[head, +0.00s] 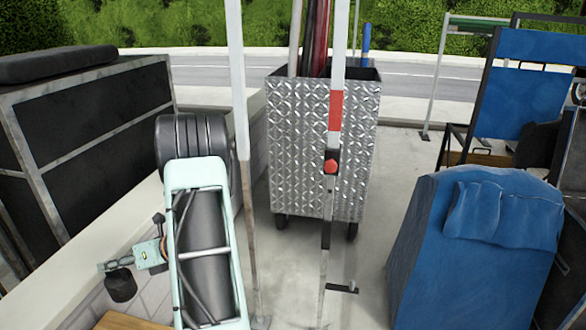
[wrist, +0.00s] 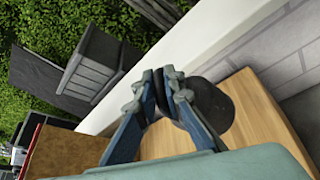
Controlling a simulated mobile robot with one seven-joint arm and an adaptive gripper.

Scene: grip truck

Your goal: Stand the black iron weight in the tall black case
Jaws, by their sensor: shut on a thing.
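My gripper (head: 117,265) is shut on the black iron weight (head: 121,287), a small dark round block hanging below the fingers at the lower left of the head view. In the wrist view my gripper (wrist: 165,80) has its blue-grey fingers close together, with the dark weight (wrist: 212,105) partly hidden behind one of them. A large black case (head: 90,135) with metal edges stands at the left of the head view, apart from the weight. I cannot tell for sure whether it is the tall black case. A dark box (wrist: 92,65) also shows in the wrist view.
A wooden top (wrist: 258,118) lies under the weight; its corner (head: 125,321) shows in the head view. A pale wall (head: 70,240) runs between it and the case. A silver wheeled bin (head: 300,140) stands mid-view. A blue covered load (head: 470,260) is at right.

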